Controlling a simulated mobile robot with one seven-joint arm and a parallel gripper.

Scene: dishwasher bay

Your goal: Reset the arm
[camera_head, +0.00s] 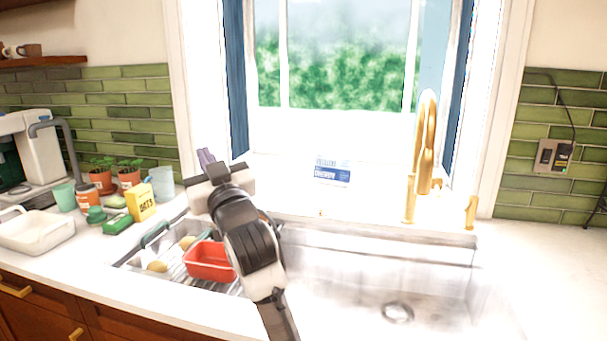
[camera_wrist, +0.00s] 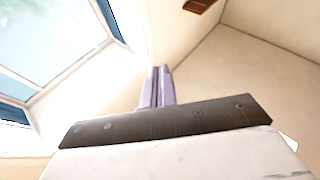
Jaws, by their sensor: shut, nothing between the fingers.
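My gripper (camera_head: 206,157) is raised above the left end of the sink, in front of the left side of the window. Its purple fingers point up and away from the counter. In the wrist view the two fingers of my gripper (camera_wrist: 157,86) stand close together, shut with nothing between them. Behind them that view shows only walls, the window (camera_wrist: 50,40) at the left and a bit of wooden shelf at the top. My arm rises from the bottom of the head view and hides part of the sink's left side.
A red tub (camera_head: 208,262) sits on a rack in the sink's left part. The sink basin (camera_head: 350,285) at the right looks empty. A gold faucet (camera_head: 425,150) stands behind it. Pots, cups, a yellow box (camera_head: 141,202) and a white tray (camera_head: 35,232) crowd the left counter. The right counter is clear.

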